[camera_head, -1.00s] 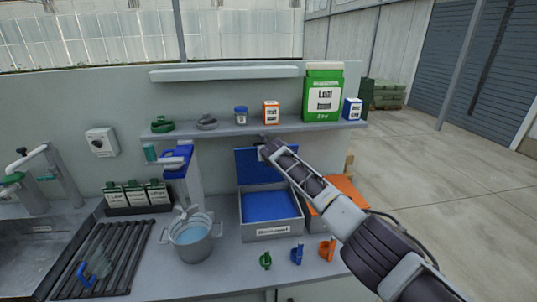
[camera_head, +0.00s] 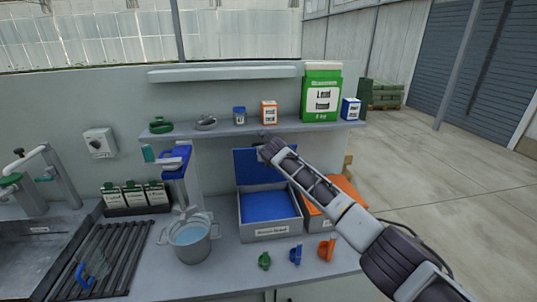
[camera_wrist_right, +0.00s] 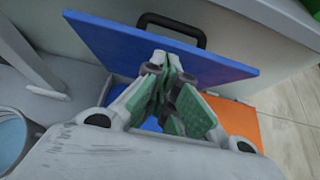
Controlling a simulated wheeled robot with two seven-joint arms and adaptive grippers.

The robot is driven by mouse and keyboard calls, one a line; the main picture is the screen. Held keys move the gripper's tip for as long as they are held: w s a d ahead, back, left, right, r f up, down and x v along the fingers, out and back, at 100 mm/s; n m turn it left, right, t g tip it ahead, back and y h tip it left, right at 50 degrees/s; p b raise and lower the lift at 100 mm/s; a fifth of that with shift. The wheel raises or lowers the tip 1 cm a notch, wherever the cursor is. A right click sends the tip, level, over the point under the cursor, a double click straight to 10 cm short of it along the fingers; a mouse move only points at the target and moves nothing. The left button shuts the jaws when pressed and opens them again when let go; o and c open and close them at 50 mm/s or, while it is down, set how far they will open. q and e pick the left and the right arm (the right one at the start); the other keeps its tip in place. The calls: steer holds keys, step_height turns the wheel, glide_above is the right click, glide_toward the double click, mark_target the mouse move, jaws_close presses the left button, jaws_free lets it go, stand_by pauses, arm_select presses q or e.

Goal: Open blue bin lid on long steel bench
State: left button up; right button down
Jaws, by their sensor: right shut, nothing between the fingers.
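The bin on the steel bench (camera_head: 225,262) has grey walls (camera_head: 270,233) and a blue inside. Its blue lid (camera_head: 246,168) stands raised, near upright, at the bin's back edge. In the right wrist view the lid (camera_wrist_right: 110,38) has a black handle (camera_wrist_right: 172,24) on its far side. My right gripper (camera_wrist_right: 176,60) is shut and empty, its fingertips in front of the lid's upper part; I cannot tell if they touch it. In the head view the right gripper (camera_head: 263,150) is small and partly hidden by its own arm at the lid's top right. My left gripper is not in view.
An orange-lidded bin (camera_head: 345,190) stands right of it, partly behind my arm. A metal pot of water (camera_head: 190,238) stands left. Green, blue and orange clips (camera_head: 295,254) lie in front. A shelf with a green carton (camera_head: 321,95) is above.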

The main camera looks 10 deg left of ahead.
steer(key=v, duration=0.8)
steer(key=shift+s+r, duration=0.15)
steer(key=shift+s, duration=0.15)
stand_by(0.6)
